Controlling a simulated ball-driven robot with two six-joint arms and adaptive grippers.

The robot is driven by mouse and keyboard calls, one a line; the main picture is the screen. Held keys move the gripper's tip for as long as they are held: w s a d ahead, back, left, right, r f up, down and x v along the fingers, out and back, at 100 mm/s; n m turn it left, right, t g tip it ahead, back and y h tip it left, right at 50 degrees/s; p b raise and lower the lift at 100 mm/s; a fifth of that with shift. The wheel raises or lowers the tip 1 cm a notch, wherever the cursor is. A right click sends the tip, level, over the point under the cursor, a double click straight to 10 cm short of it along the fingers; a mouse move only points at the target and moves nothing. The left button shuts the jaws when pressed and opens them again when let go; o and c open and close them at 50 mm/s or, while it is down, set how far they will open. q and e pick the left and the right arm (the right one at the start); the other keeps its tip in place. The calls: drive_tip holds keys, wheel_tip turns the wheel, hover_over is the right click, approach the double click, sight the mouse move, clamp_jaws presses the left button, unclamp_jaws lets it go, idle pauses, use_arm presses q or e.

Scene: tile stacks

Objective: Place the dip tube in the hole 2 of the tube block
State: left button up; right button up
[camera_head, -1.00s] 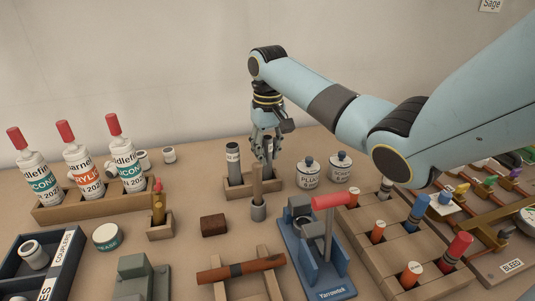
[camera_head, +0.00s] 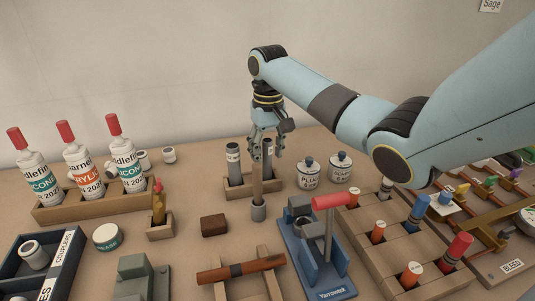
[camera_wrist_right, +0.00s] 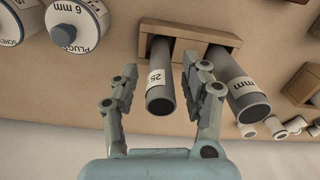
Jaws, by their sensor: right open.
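My right gripper (camera_head: 265,152) is open, its fingers apart on either side of a grey tube (camera_head: 268,163) standing in the right part of the small wooden tube block (camera_head: 235,191). In the right wrist view the fingers (camera_wrist_right: 160,95) flank this tube (camera_wrist_right: 160,65), whose white label reads "25", with small gaps visible beside it. A second grey tube (camera_head: 233,160) with a white label stands upright in the block's left part; it shows at the right in the wrist view (camera_wrist_right: 236,80). Neither label names the dip tube. My left gripper is out of view.
A brown block (camera_head: 214,225) and a blue clamp fixture (camera_head: 318,265) are nearer. Bottles (camera_head: 80,165) stand in a wooden rack at left.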

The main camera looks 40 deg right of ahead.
wheel_tip(320, 180, up, 12)
drive_tip(key=shift+f+p, duration=0.25)
drive_tip(key=shift+p, duration=0.15)
drive_tip(key=shift+s+f, duration=0.1)
idle(0.3)
